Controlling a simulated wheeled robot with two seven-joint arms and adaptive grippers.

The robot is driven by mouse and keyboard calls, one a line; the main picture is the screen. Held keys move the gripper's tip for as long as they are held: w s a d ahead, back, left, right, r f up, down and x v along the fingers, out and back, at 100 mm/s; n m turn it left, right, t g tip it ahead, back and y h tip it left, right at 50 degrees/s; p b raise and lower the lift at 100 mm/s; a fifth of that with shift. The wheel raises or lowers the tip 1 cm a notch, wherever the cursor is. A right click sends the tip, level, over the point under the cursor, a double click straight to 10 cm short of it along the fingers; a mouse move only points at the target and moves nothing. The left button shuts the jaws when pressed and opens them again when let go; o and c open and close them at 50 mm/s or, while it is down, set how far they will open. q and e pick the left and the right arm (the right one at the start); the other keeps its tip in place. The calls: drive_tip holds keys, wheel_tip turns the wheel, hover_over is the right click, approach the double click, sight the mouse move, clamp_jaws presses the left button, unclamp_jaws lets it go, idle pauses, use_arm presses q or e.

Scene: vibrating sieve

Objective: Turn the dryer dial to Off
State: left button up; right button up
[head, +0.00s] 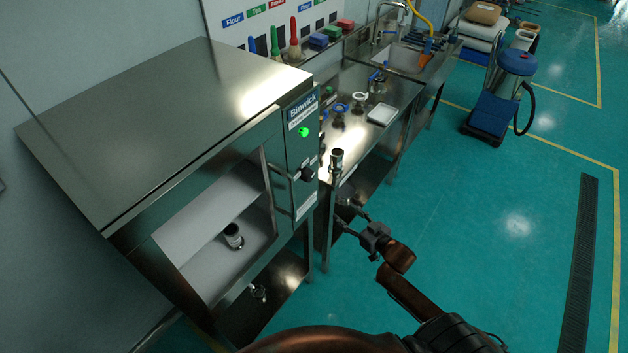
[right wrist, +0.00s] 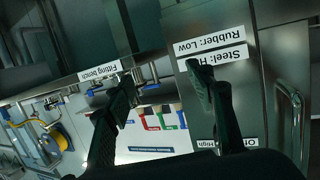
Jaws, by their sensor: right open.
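The dryer is a steel cabinet (head: 150,105) at the left of the head view. Its narrow control panel (head: 301,150) carries a lit green lamp (head: 303,132) and a black dial (head: 307,174). The dial's setting is too small to read. My right gripper (head: 346,213) is open and empty, below and to the right of the dial, apart from it. In the right wrist view its two fingers (right wrist: 160,80) spread before the panel labels (right wrist: 213,52), seen upside down. A label with High and Off (right wrist: 226,145) shows lower; I cannot make out the dial there. My left gripper is out of view.
A bar handle (head: 278,190) stands out left of the dial. A metal cup (head: 233,236) is inside the open cabinet. The steel bench (head: 355,135) beyond holds a metal cup (head: 336,160) and a white tray (head: 382,114).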

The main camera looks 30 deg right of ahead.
sight(311, 178)
drive_tip(key=a+r+n+t+y, duration=0.1)
drive_tip(key=a+r, duration=0.1)
drive_tip(key=r, duration=0.3)
drive_tip(key=w+a+r+y, duration=0.1)
drive_tip(key=a+r, duration=0.2)
drive_tip(key=r, duration=0.3)
drive_tip(key=a+r+n+t+y, duration=0.1)
drive_tip(key=a+r, duration=0.1)
drive_tip(key=r, duration=0.3)
drive_tip(key=x, duration=0.7)
drive_tip(key=shift+w+a+r, duration=0.1)
drive_tip(key=shift+w+r, duration=0.15)
drive_tip(key=shift+w, duration=0.05)
drive_tip(key=c, duration=1.2)
